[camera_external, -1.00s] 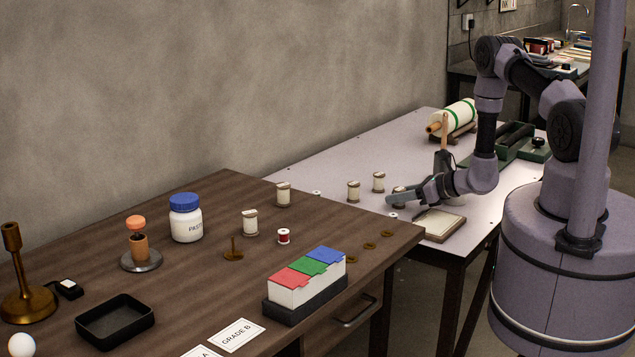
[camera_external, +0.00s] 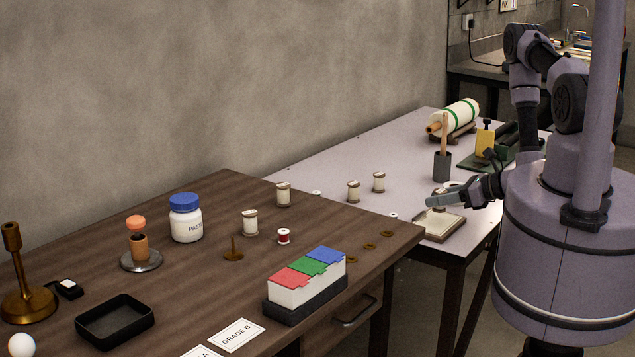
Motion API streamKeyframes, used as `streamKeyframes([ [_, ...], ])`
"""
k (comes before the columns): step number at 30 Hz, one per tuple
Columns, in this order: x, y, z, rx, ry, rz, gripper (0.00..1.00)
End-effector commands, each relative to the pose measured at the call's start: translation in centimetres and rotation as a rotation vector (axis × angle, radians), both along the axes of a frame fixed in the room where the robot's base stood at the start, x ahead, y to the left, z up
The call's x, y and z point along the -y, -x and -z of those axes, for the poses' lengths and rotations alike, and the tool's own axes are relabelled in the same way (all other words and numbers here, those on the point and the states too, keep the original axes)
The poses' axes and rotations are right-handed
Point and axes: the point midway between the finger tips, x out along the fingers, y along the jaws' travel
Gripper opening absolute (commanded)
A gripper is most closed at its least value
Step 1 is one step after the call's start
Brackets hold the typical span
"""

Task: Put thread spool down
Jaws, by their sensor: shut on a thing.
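My gripper (camera_external: 436,201) is over the shallow cream tray (camera_external: 431,232) near the front edge of the pale table. It is shut on a thread spool (camera_external: 439,209), which is mostly hidden by the fingers. Only a small part of that spool shows below them. I cannot tell whether it touches the tray. Two cream thread spools (camera_external: 353,191) (camera_external: 378,182) stand upright on the pale table to the left of my gripper.
A dark cup with a wooden stick (camera_external: 443,166) and a green-banded roll (camera_external: 456,117) stand behind my gripper. More spools (camera_external: 250,222), a red one (camera_external: 284,236) and a colored-lid box (camera_external: 306,284) are on the brown table. The pale table's middle is clear.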

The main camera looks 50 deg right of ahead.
Motion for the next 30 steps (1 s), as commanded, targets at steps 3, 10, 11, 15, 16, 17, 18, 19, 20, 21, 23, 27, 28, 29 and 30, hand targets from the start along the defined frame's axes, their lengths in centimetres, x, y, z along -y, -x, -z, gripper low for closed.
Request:
streamKeyframes([
  [3, -0.2, 0.5, -0.1, 0.000, 0.001, -0.001, 0.00],
  [10, -2.6, -2.8, -4.1, 0.008, 0.011, -0.170, 0.00],
  [11, -3.4, -3.5, -5.2, 0.009, 0.013, -0.218, 0.00],
  [15, -8.1, -6.2, -10.5, 0.008, 0.015, -0.466, 0.00],
  [16, -9.3, -6.6, -11.7, 0.007, 0.017, -0.526, 0.00],
  [17, -10.6, -7.0, -12.8, 0.008, 0.018, -0.586, 0.00],
  [18, -12.4, -7.4, -14.2, 0.007, 0.016, -0.668, 0.00],
  [19, -14.0, -7.7, -15.1, 0.006, 0.015, -0.729, 0.00],
  [20, -15.6, -8.1, -15.8, 0.006, 0.014, -0.786, 0.00],
  [21, -18.0, -8.8, -16.3, 0.004, 0.010, -0.852, 0.00],
  [23, -21.5, -9.9, -16.5, 0.001, 0.006, -0.925, 0.00],
  [27, -30.5, -12.0, -15.7, 0.000, 0.002, -1.046, 0.00],
  [28, -32.6, -12.2, -15.4, -0.001, 0.002, -1.071, 0.00],
  [29, -34.6, -12.3, -15.2, 0.000, 0.001, -1.093, 0.00],
  [30, -37.2, -12.4, -14.9, -0.001, 0.000, -1.121, 0.00],
])
